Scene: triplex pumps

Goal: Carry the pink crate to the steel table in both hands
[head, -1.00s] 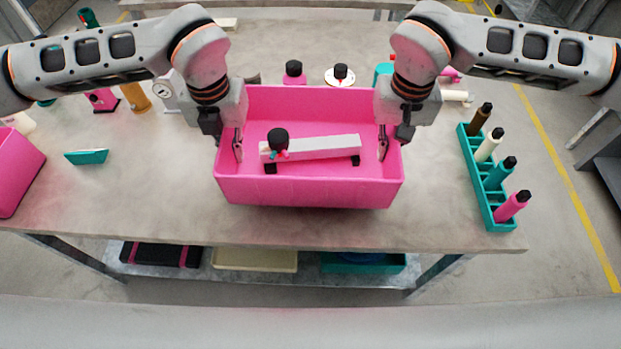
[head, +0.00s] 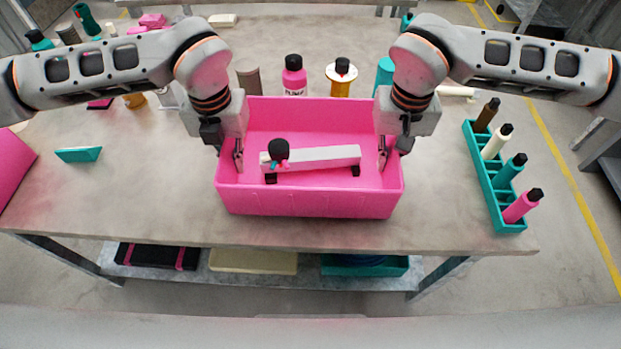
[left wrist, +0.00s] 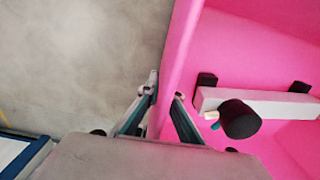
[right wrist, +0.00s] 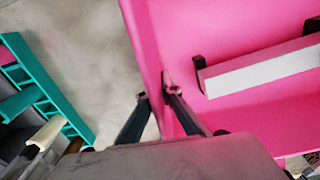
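The pink crate (head: 310,204) is over the grey tabletop (head: 130,200) near its front edge, roughly level. I cannot tell whether its base touches the top. Inside it lies a white bar-shaped part (head: 325,157) with black feet and a black knob. My left gripper (head: 238,158) is shut on the crate's left wall, one finger each side; the wall also shows in the left wrist view (left wrist: 184,35). My right gripper (head: 382,158) is shut on the right wall in the same way, and that wall shows in the right wrist view (right wrist: 143,35).
A teal rack (head: 483,180) with several bottles stands to the right. Behind the crate stand a pink bottle (head: 294,78), an amber bottle (head: 341,80) and others. A teal wedge (head: 78,155) and another pink box (head: 12,175) are at the left. Trays lie on the shelf below.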

